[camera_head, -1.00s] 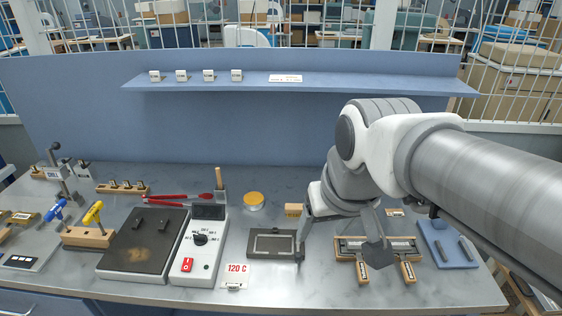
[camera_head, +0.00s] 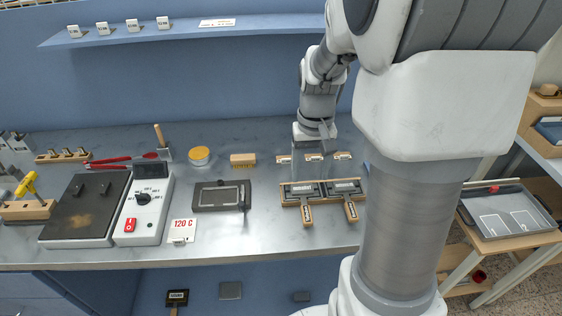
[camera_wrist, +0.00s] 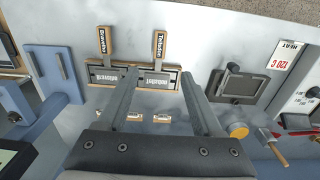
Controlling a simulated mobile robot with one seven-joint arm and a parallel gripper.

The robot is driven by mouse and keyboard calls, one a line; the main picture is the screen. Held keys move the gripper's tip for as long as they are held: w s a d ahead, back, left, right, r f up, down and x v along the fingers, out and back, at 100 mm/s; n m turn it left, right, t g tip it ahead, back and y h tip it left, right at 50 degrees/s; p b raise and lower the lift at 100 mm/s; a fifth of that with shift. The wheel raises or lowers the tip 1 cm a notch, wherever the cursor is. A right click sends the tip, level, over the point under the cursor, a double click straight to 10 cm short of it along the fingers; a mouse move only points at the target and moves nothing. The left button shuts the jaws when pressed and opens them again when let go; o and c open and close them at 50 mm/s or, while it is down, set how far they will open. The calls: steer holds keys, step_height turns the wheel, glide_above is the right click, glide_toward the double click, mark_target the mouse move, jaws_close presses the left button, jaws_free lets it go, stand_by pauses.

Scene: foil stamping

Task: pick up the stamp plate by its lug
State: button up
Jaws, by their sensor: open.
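Two dark stamp plates with raised mirrored lettering lie side by side in a wooden-framed holder (camera_head: 281,193). They are the left plate (camera_head: 301,189) and the right plate (camera_head: 345,186) in the head view. A labelled wooden tab (camera_head: 308,215) sticks out in front of the left one, another (camera_head: 351,211) in front of the right one. I cannot tell which part counts as the lug.
A dark framed plate (camera_head: 222,195) lies left of the holder, then a 120 C sign (camera_head: 182,231) and a hot plate (camera_head: 85,208). Small labelled blocks (camera_head: 284,158) stand behind the holder. A blue stand (camera_wrist: 50,75) shows beside it in the wrist view. Bare bench separates these things.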

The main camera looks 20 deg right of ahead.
glide_above(306, 210)
steer(key=f, duration=0.8)
steer(key=shift+s+a+f, duration=0.1)
steer(key=shift+s+f, duration=0.15)
steer(key=shift+f, duration=0.15)
steer(key=f, duration=0.5)
steer(key=shift+w+b, duration=0.2)
steer(key=shift+b, duration=0.1)
steer(key=shift+r, duration=0.1)
jaws_close()
stand_by(0.3)
